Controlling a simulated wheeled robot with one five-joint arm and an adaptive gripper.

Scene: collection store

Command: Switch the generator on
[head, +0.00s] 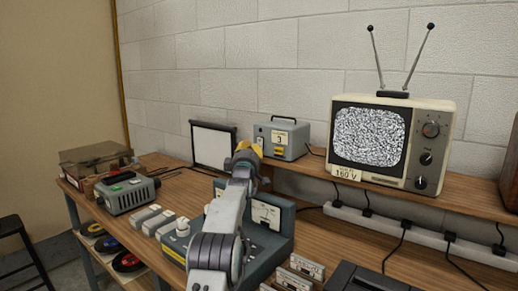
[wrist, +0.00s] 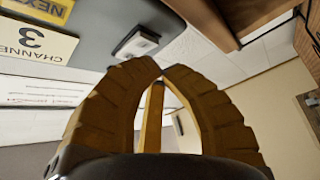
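A grey box with a carry handle (head: 282,138) stands on the raised back shelf; it carries a yellow label and a white label with a 3. I take it for the generator. In the wrist view its face shows the "CHANNEL 3" label (wrist: 35,42), a yellow "NEXT" label (wrist: 42,8) and a pale rocker switch (wrist: 136,43). Which way the switch is set I cannot tell. My gripper (head: 248,150) is by the box's left side. In the wrist view its yellow fingers (wrist: 164,68) meet almost at the tips, empty, just below the switch; contact is unclear.
An old television (head: 393,143) showing static stands right of the box. A white screen panel (head: 212,146) stands left. A grey meter console (head: 277,236) lies below my arm. A grey-green device (head: 128,192) and a turntable (head: 95,160) are at the left. A power strip (head: 430,236) runs along the right.

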